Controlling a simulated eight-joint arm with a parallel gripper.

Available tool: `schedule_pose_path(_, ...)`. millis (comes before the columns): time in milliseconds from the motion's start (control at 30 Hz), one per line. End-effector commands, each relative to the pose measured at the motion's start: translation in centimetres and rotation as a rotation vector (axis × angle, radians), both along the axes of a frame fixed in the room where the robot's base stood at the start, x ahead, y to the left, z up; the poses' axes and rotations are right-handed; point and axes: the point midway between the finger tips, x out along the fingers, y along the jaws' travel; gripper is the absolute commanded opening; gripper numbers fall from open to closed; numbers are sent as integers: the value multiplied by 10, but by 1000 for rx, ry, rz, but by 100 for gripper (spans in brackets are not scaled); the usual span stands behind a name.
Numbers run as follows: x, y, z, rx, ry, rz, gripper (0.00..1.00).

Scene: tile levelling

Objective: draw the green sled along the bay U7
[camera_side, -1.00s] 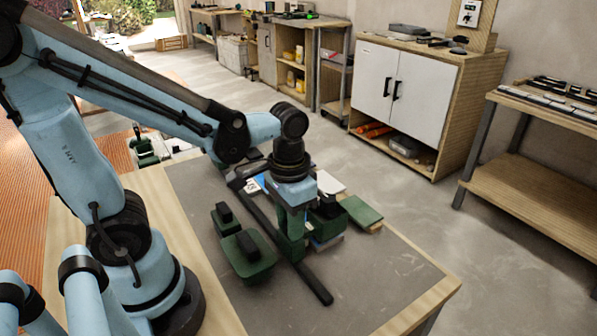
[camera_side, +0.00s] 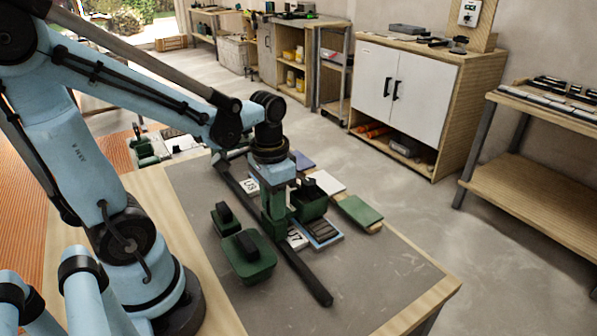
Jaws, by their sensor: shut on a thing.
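The green sled (camera_side: 311,206) is a dark green box in the middle of the table, over the far end of the bay U7. The bay U7 (camera_side: 324,233) has a blue rim and a dark ribbed bed at its near end. Its white label (camera_side: 297,238) reads U7. My gripper (camera_side: 274,228) points down at the left side of the sled and is shut on it. The gripper partly hides the sled and its grip. I cannot tell whether the sled touches the bed.
A long black bar (camera_side: 290,258) runs along the table just left of the gripper. Two green blocks with black handles, a large one (camera_side: 249,262) and a small one (camera_side: 223,225), stand left of it. Blue (camera_side: 303,161), white (camera_side: 327,182) and green (camera_side: 360,210) tiles lie right.

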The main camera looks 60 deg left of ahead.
Motion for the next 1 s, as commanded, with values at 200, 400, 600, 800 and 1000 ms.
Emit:
schedule_pose_path(200, 0, 0, 0, 1, -1, 0, 45)
schedule_pose_path(400, 0, 0, 0, 0, 0, 0, 47)
schedule_pose_path(600, 0, 0, 6, 0, 0, 0, 47)
schedule_pose_path(800, 0, 0, 25, 0, 0, 0, 47)
schedule_pose_path(1000, 0, 0, 43, 0, 0, 0, 47)
